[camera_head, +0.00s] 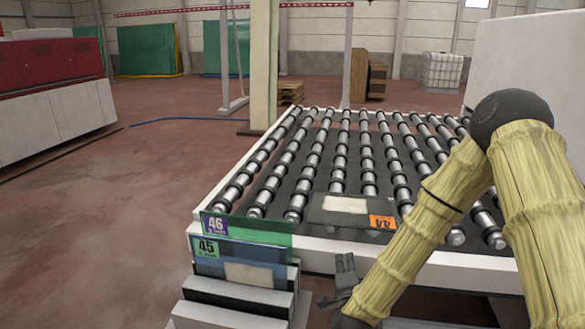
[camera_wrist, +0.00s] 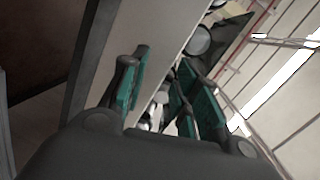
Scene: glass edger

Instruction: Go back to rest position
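My gripper (camera_head: 345,266) is in front of the roller conveyor's (camera_head: 322,243) near edge, low in the head view. In the wrist view its green-padded fingers (camera_wrist: 163,72) stand apart with nothing held between them. My arm, in a yellowish sleeve, bends down from the right side of the head view. A panel labelled 46 (camera_head: 262,229) and a panel labelled 45 (camera_head: 205,264) stand at the conveyor's near left corner, left of my gripper. A panel with an orange label (camera_head: 345,204) lies on the rollers.
White stepped blocks (camera_head: 232,292) stand below the labelled panels. A red and white machine (camera_head: 50,85) is at the far left. A pale post (camera_head: 264,65) rises behind the conveyor. A large white housing (camera_head: 535,60) is at the right. The floor on the left is clear.

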